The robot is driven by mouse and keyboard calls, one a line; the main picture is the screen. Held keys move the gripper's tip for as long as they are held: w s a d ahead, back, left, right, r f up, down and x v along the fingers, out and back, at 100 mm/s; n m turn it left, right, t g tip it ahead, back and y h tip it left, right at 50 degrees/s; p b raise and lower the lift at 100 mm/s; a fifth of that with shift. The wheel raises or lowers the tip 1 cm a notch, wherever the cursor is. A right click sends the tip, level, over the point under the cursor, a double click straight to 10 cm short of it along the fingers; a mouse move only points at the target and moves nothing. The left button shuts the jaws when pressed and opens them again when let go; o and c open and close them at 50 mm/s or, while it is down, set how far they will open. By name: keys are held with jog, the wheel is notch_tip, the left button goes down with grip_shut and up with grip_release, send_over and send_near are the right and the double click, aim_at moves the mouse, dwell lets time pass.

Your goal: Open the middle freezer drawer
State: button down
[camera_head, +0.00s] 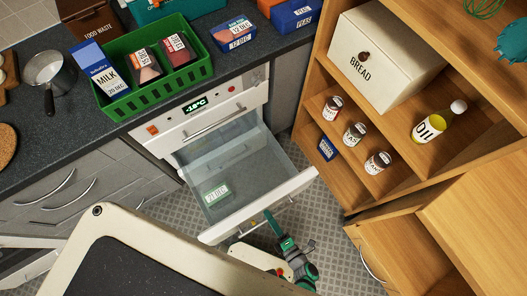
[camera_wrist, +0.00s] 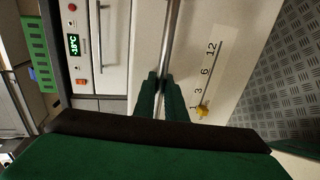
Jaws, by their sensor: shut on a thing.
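The freezer (camera_head: 170,135) stands under the dark counter, its panel reading -18°C. Its upper drawer front with a bar handle (camera_head: 213,123) is shut. The drawer below it, the middle drawer (camera_head: 240,165), is pulled well out; its clear bin holds a small pack labelled 21 DEC (camera_head: 216,196). My gripper (camera_head: 270,218) is at this drawer's front, its dark green fingers (camera_wrist: 160,82) closed around the long metal handle (camera_wrist: 170,40). The wrist view shows the drawer front with a 3, 6, 12 scale and a yellow marker (camera_wrist: 202,111). Any drawer lower down is hidden.
A wooden shelf with a bread bin (camera_head: 385,60), jars and an oil bottle (camera_head: 432,126) stands close at right. Patterned floor (camera_head: 330,240) lies between.

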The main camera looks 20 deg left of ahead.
jog(key=shift+s+d, duration=0.15)
jog(key=shift+d, duration=0.15)
jog(key=c, duration=2.1)
grip_release()
jog(key=v, duration=1)
jog(key=shift+s+d+r, duration=0.1)
jog(key=shift+s+d, duration=0.15)
